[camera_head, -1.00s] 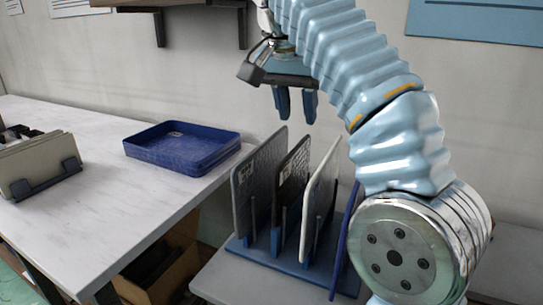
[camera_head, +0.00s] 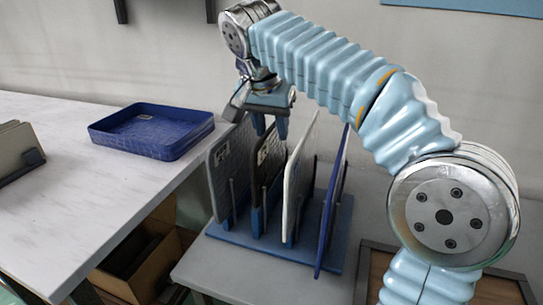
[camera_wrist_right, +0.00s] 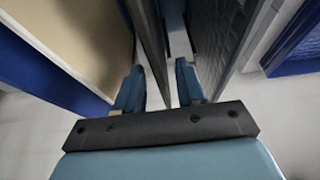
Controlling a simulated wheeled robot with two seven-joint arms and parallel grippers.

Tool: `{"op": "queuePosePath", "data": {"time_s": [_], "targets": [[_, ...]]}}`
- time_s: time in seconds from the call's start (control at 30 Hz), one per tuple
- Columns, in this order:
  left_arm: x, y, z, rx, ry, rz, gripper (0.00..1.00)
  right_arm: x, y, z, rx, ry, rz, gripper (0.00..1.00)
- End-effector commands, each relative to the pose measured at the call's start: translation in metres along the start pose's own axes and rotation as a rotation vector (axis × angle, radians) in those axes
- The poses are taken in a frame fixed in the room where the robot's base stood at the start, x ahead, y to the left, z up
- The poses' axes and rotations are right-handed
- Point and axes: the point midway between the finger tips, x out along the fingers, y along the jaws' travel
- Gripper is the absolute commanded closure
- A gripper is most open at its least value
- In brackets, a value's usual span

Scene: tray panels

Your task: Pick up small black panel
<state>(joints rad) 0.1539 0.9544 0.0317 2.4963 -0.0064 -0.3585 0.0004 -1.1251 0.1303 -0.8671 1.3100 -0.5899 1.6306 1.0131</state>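The small black panel (camera_head: 267,168) stands upright in a slot of the blue rack (camera_head: 270,252), between a grey panel on its left and a white panel on its right. My right gripper (camera_head: 271,128) points down at the black panel's top edge, fingers apart, one on each side of it. In the right wrist view, the black panel (camera_wrist_right: 152,45) runs between the two open fingers (camera_wrist_right: 160,88), with gaps visible. Whether either finger touches it, I cannot tell. My left gripper is not in view.
The grey panel (camera_head: 228,172) and the white panel (camera_head: 298,180) stand close on either side. A blue panel (camera_head: 333,205) leans at the rack's right. An empty blue tray (camera_head: 150,134) lies on the white table (camera_head: 90,195). A wall shelf bracket hangs above.

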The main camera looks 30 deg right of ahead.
Motion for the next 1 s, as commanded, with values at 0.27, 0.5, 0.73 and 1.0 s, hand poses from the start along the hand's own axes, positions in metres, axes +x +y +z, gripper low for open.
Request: {"op": "queuePosePath", "data": {"time_s": [0.27,0.5,0.73,1.0], "targets": [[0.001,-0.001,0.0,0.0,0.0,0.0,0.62,0.023,0.0,0.0,-0.001,0.001,-0.001,0.62],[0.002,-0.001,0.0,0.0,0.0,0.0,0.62,0.023,0.0,0.0,0.0,0.0,-0.001,0.62],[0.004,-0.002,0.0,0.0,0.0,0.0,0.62,0.026,0.0,0.001,0.001,0.0,0.0,0.62],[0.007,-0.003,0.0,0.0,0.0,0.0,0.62,0.028,0.0,0.002,0.0,0.0,-0.001,0.62]]}}
